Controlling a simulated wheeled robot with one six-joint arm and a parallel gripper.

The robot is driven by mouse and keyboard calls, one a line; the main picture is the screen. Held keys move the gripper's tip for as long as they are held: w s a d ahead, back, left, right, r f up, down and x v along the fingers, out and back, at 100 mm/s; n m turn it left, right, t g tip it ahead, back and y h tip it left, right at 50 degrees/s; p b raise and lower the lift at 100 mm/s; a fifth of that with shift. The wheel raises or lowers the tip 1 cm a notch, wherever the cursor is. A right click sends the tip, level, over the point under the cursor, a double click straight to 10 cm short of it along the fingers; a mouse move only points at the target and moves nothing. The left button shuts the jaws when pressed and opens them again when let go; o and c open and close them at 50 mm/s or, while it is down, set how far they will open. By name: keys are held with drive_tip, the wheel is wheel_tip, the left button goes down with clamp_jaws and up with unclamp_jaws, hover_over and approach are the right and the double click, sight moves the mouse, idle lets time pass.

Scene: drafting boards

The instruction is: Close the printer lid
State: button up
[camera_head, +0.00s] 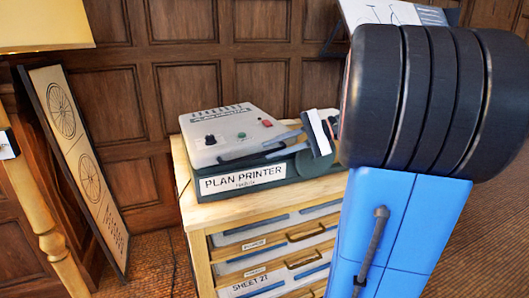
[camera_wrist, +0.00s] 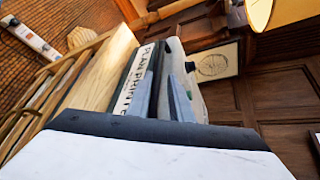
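The plan printer (camera_head: 245,181) stands on a wooden drawer cabinet, with a dark green base and a white name label. My gripper (camera_head: 243,152) reaches in from the right along the printer's front. In the wrist view its two fingers (camera_wrist: 162,76) stand apart with nothing between them, close to the lid (camera_wrist: 176,50). Contact is unclear.
The wooden cabinet (camera_head: 196,213) has several labelled drawers below the printer. A framed wheel drawing (camera_head: 82,160) leans on the panelled wall at left, behind a wooden post and yellow lamp shade (camera_head: 45,25). A tilted drawing board (camera_head: 395,12) is at upper right, partly behind my arm.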

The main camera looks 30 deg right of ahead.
drive_tip(key=v, duration=1.3)
drive_tip(key=a+f+n+g+h, duration=0.2)
drive_tip(key=a+f, duration=0.3)
drive_tip(key=a, duration=0.3)
drive_tip(key=a+f+n+g+h, duration=0.1)
drive_tip(key=a+f+g, duration=0.25)
drive_tip(key=a, duration=0.35)
drive_tip(key=s+a+f+n+t+h, duration=0.2)
drive_tip(key=s+a+f+n+h, duration=0.6)
drive_tip(key=s+f, duration=0.3)
drive_tip(key=shift+a+f+n, duration=0.55)
drive_tip(key=shift+f+n, duration=0.25)
drive_tip(key=shift+f, duration=0.55)
drive_tip(key=shift+t, duration=0.25)
